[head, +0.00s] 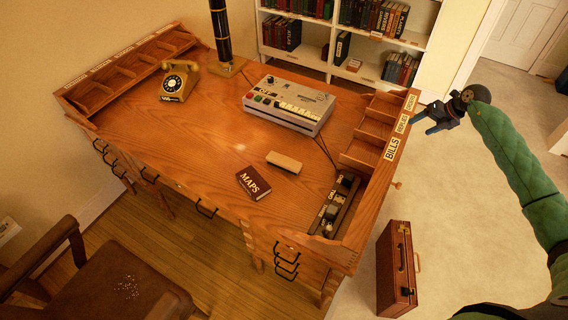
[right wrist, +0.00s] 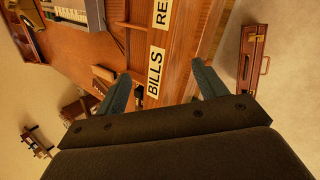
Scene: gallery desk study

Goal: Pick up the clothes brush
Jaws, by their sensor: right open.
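A pale tan oblong block, which looks like the clothes brush (head: 284,162), lies on the desk (head: 215,125) in the head view, between the maps book and the grey recorder. Its bristles cannot be made out. My right gripper (head: 424,119) is open and empty, out beyond the desk's right edge, well apart from the brush. In the right wrist view the open fingers of my right gripper (right wrist: 162,88) stand either side of the BILLS label. I cannot pick out the brush surely there. My left gripper is not in view.
A dark red maps book (head: 254,182) lies left of the brush. A grey recorder (head: 289,104) stands behind it. The raised pigeonholes (head: 372,134) and a stamp tray (head: 334,206) line the desk's right side. A yellow telephone (head: 179,82) and a briefcase (head: 397,268) also show.

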